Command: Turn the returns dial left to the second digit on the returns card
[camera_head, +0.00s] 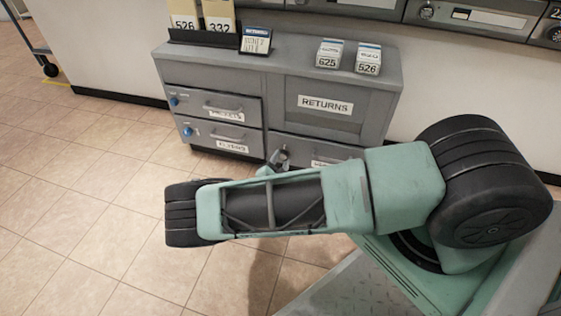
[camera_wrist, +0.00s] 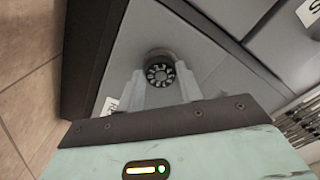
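In the wrist view a dark round dial (camera_wrist: 160,74) with pale digits on its rim is on a grey panel. My gripper (camera_wrist: 160,76) is open, with one pale finger on each side of the dial; I cannot tell whether they touch it. A white label (camera_wrist: 110,105) beginning "RE" is partly hidden beside the left finger. In the head view the returns card (camera_head: 256,41), with a blue top band, leans on the cabinet top; its handwriting is too small to read surely. My arm hides most of the gripper there.
The grey cabinet (camera_head: 230,74) has a RETURNS panel (camera_head: 325,104) and drawers with blue knobs (camera_head: 174,101). Wall mailboxes (camera_head: 470,16) are above. Tiled floor (camera_head: 80,180) is clear at left.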

